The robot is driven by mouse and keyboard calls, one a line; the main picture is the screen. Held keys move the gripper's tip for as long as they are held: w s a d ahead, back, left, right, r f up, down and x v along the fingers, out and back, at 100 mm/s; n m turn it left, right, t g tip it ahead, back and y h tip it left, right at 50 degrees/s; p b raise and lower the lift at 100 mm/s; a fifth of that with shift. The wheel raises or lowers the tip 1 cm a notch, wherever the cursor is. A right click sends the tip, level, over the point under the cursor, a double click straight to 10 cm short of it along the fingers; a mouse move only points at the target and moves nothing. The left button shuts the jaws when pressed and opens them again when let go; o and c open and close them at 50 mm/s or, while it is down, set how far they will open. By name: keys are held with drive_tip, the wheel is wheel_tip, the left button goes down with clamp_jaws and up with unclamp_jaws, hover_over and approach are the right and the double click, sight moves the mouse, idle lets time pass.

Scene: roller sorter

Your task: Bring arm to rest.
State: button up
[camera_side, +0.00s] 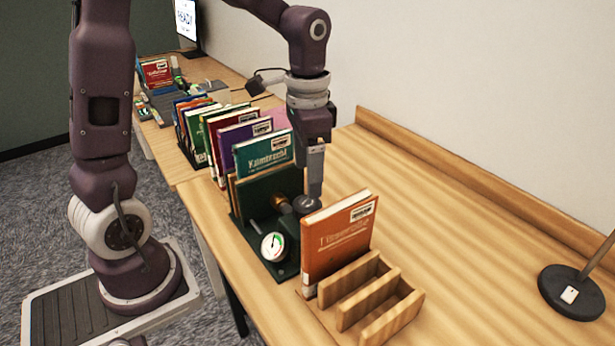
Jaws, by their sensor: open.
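My gripper (315,172) points down above the desk, just behind the orange book and to the right of the row of books. Its fingers show nearly edge-on, with nothing seen between them. The orange book (338,243) stands upright in the wooden slotted rack (383,305) at the front. A dark green device (287,262) with a round gauge (273,246) and a dark roller knob (305,206) stands between the book row and the rack. The gripper's tips are close to the knob; I cannot tell whether they touch.
Several upright books, among them a teal one (265,152) and a purple one (243,138), line the desk's left side. A black round lamp base (571,292) stands at right. A monitor (186,18) is at the far end.

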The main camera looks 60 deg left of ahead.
drive_tip(key=s+d+r+n+t, duration=0.2)
drive_tip(key=s+r, duration=0.1)
drive_tip(key=s, duration=0.5)
drive_tip(key=s+d+r+n+t, duration=0.1)
drive_tip(key=s+r+n+t, duration=0.1)
drive_tip(key=s, duration=0.7)
wheel_tip(320, 180, up, 3)
drive_tip(key=shift+d+f+t, duration=0.2)
drive_tip(key=shift+d+t, duration=0.15)
drive_tip(key=shift+t, duration=0.45)
drive_tip(key=shift+w, duration=0.1)
